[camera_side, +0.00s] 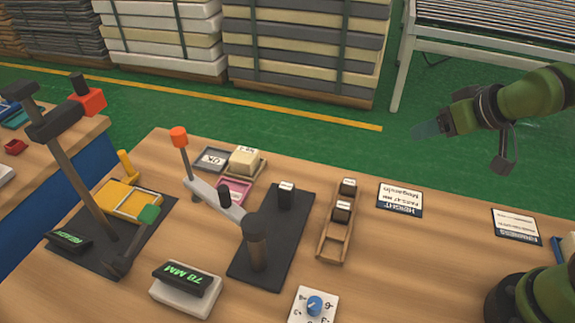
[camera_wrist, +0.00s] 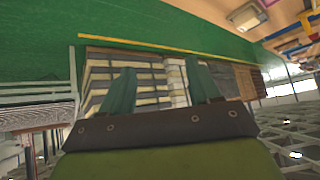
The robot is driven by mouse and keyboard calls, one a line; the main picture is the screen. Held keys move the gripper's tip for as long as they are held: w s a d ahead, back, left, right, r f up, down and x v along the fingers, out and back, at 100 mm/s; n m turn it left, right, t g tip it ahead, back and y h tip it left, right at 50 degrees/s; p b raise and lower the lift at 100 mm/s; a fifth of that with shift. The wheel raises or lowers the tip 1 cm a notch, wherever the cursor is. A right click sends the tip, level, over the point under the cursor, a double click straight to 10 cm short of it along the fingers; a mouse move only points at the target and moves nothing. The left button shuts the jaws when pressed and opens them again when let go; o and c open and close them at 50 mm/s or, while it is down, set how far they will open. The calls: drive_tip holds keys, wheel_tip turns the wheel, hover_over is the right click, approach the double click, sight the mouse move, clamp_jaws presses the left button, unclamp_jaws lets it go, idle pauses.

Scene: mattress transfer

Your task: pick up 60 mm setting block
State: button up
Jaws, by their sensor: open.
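Two small dark blocks with pale top labels, one at the back (camera_side: 347,187) and one nearer (camera_side: 341,211), sit in a narrow wooden rack (camera_side: 327,246). A similar dark block (camera_side: 286,195) stands on the black base plate (camera_side: 251,268) of the gauge. The labels are too small to read, so I cannot tell which is the 60 mm setting block. My gripper (camera_side: 426,130) is up at the right, beyond the table's back edge, away from the rack. In the wrist view its two greenish fingers (camera_wrist: 162,92) are apart with nothing between them; no block shows clearly there.
The gauge's grey arm (camera_side: 217,197) with an orange-tipped lever rises left of the rack. A display (camera_side: 187,278) reads 70 MM. A yellow fixture (camera_side: 130,200) stands further left. Cards (camera_side: 400,199) lie right of the rack with bare tabletop around. Mattress stacks (camera_side: 305,50) stand behind.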

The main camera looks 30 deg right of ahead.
drive_tip(key=w+a+f+n+t+y, duration=0.1)
drive_tip(key=w+a+f+n+y, duration=0.2)
drive_tip(key=w+a+f+n, duration=0.35)
drive_tip(key=n+y, duration=0.3)
drive_tip(key=y, duration=0.3)
approach(292, 188)
drive_tip(key=w+f, duration=0.1)
drive_tip(key=shift+a+x, duration=0.15)
drive_tip(key=shift+x, duration=1.85)
drive_tip(key=shift+a+x, duration=0.15)
drive_tip(key=shift+x, duration=1.85)
drive_tip(key=shift+s+r, duration=0.15)
drive_tip(key=shift+r, duration=0.05)
clamp_jaws()
